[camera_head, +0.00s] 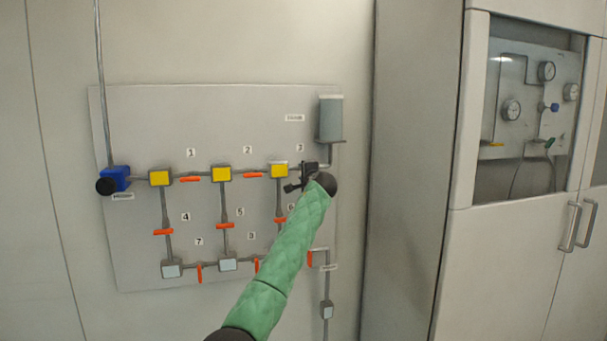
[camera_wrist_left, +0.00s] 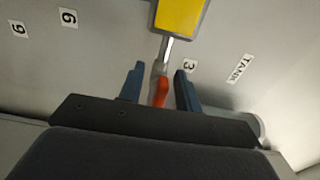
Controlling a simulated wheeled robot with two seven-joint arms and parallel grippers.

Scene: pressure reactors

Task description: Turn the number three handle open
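The number three handle is an orange-red lever (camera_wrist_left: 160,92) on the pipe beside a yellow block, close to the "3" label (camera_wrist_left: 189,65). My left gripper (camera_wrist_left: 160,86) is open, with one blue finger on each side of the handle and visible gaps between. The handle looks roughly in line with the pipe, but its far end is hidden by the gripper body. In the head view my left gripper (camera_head: 303,178) is at the panel, right of the yellow block (camera_head: 279,170) and below the "3" label (camera_head: 299,147); it hides the handle there. My right gripper is not in view.
The wall panel (camera_head: 130,240) carries pipes with several other orange handles, including those under labels 1 (camera_head: 190,180) and 2 (camera_head: 253,175). A grey tank (camera_head: 330,118) is above right of the gripper. A tall cabinet (camera_head: 415,170) stands to the right.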

